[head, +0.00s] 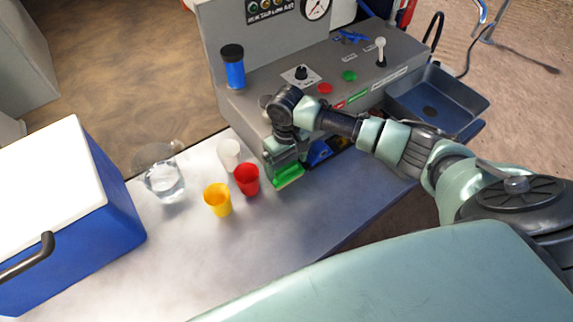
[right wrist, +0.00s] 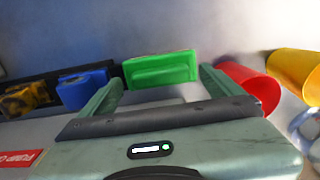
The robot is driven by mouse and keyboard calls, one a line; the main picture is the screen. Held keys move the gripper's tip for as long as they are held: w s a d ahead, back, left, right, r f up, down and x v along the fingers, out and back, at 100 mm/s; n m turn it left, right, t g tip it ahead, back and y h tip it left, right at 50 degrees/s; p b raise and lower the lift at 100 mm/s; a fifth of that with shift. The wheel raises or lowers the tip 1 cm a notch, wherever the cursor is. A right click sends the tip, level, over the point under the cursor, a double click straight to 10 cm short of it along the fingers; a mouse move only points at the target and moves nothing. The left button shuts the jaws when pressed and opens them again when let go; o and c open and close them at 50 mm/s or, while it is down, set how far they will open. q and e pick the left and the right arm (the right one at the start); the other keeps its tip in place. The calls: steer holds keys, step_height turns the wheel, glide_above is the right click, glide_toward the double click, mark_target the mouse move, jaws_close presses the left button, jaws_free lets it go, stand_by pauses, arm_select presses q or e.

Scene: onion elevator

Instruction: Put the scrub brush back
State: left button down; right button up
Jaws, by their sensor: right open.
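A green block-shaped item (head: 289,176), which may be the scrub brush, stands at the front of the grey machine, by the tabletop. My right gripper (head: 287,160) is right above it. In the right wrist view the green item (right wrist: 160,70) shows between and just beyond the spread fingers of my right gripper (right wrist: 160,88). The gripper is open; I cannot tell whether a finger touches the item. A blue block (right wrist: 85,87) and a yellow-and-black item (right wrist: 25,98) sit beside it along a dark holder (right wrist: 52,82). My left gripper is out of view.
A red cup (head: 247,180), a yellow cup (head: 217,200) and a white cup (head: 229,154) stand close left of the gripper. A clear pitcher (head: 163,180) and a blue-and-white cooler (head: 115,205) are farther left. The grey machine (head: 245,105) rises behind. The front tabletop (head: 235,250) is clear.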

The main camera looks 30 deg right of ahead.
mark_target(286, 168)
step_height(286, 168, up, 11)
steer(key=b, duration=0.1)
steer(key=shift+r+b, duration=0.2)
steer(key=shift+b, duration=0.2)
